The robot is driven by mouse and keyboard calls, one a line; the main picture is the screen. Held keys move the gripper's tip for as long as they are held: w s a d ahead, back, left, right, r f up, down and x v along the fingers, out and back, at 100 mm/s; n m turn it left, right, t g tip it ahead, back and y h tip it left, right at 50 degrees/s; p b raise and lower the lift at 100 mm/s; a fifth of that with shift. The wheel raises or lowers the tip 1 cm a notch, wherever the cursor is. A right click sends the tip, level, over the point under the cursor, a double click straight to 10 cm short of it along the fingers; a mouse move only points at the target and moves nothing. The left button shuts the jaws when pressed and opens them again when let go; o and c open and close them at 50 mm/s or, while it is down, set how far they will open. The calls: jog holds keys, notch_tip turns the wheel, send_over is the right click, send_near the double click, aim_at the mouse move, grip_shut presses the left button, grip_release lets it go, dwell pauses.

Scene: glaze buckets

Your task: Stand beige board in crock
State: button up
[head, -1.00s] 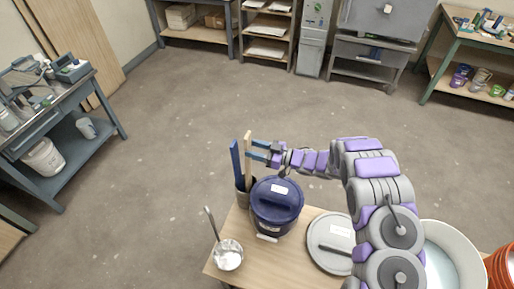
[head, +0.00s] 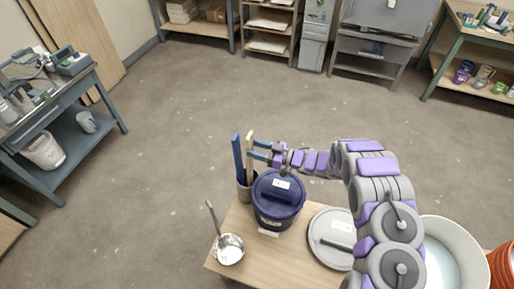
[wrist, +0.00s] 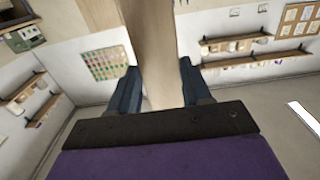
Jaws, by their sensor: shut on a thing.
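The beige board (head: 249,151) is upright, with its lower end at the mouth of the grey crock (head: 244,190); how deep it reaches inside is hidden. A blue board (head: 238,160) stands in the crock just left of it. My gripper (head: 259,151) comes in from the right and is shut on the beige board's upper part. In the wrist view, the beige board (wrist: 150,45) runs between the two dark fingers of my gripper (wrist: 158,76).
A dark blue lidded bucket (head: 278,200) stands right beside the crock on the wooden table (head: 270,265). A ladle (head: 229,250) with white contents lies at the front left. A grey lid (head: 330,235) and a large pale bucket (head: 450,250) are at right.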

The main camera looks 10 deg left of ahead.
jog(key=shift+d+f, duration=0.1)
jog(key=shift+d, duration=0.1)
jog(key=o, duration=1.3)
jog(key=shift+a, duration=0.1)
dwell(0.4)
jog(key=p, duration=0.2)
jog(key=shift+r+p, duration=0.3)
jog(key=shift+p, duration=0.65)
jog(key=shift+d+f+p, duration=0.3)
jog(key=shift+f+p, duration=0.05)
jog(key=shift+p, duration=0.1)
jog(key=shift+d+f, duration=0.1)
jog(key=shift+d, duration=0.2)
jog(key=shift+s+d+b, duration=0.2)
jog(key=shift+d+b, duration=0.2)
jog(key=shift+d, duration=1.05)
jog(key=shift+s+d+b, duration=0.25)
jog(key=shift+d+b, duration=0.1)
jog(key=shift+d, duration=1.15)
jog(key=shift+s+d+b, duration=0.2)
jog(key=shift+d+b, duration=0.2)
jog(key=shift+d, duration=1.05)
